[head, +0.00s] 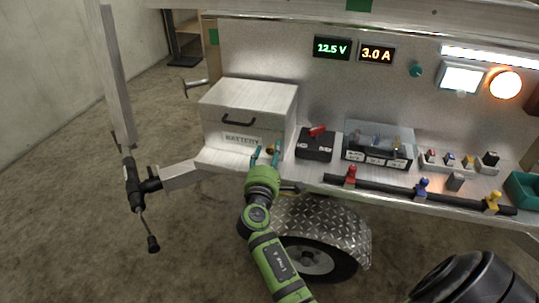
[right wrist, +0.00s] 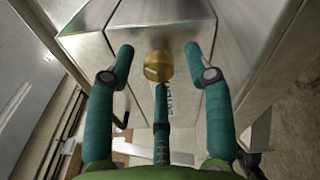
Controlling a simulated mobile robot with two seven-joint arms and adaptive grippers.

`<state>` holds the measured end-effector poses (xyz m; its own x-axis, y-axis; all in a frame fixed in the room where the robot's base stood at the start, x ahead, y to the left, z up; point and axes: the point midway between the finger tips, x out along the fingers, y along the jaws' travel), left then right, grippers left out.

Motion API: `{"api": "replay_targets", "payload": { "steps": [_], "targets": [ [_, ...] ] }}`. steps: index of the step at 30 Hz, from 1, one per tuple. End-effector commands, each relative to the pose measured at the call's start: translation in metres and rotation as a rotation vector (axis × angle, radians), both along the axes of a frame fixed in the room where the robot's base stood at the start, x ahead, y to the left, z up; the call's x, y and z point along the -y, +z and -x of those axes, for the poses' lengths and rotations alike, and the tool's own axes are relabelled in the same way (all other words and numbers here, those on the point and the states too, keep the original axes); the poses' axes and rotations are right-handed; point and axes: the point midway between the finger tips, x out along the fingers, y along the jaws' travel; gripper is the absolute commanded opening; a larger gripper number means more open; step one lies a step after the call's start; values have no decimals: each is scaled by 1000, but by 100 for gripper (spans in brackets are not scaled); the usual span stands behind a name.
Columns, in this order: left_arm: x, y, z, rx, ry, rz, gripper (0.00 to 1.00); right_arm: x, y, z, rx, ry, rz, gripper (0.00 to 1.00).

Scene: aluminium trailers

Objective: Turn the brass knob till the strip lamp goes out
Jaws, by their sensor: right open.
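The brass knob (head: 270,150) is on the front of the grey battery box, low and right of its label. It is round and gold in the right wrist view (right wrist: 158,66). My right gripper (head: 265,154), green with teal fingers, is open in front of the knob. In the right wrist view, the knob appears between the two outer fingertips, above the third finger's tip; I cannot tell whether any finger touches it. The strip lamp (head: 493,56) glows white at the upper right. My left gripper is not in view.
The battery box (head: 220,105) stands on the trailer bed. To its right are a black box with a red part (head: 315,146), a clear-lidded fuse box (head: 378,145) and several small switches. A lit square lamp (head: 462,78) and an orange round lamp (head: 505,84) are on the wall.

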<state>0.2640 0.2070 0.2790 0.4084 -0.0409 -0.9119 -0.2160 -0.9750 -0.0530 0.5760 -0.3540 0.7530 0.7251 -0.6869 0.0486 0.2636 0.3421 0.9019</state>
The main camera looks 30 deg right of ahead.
Motion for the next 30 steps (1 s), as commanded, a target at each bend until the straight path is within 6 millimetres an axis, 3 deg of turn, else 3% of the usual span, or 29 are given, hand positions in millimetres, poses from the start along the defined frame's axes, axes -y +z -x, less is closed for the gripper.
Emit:
{"api": "replay_targets", "payload": {
  "steps": [15,30],
  "targets": [
    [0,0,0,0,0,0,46,-49,-4,50,-2,2,-1,52],
    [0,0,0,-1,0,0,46,-52,-4,53,-1,1,-2,52]
  ]
}}
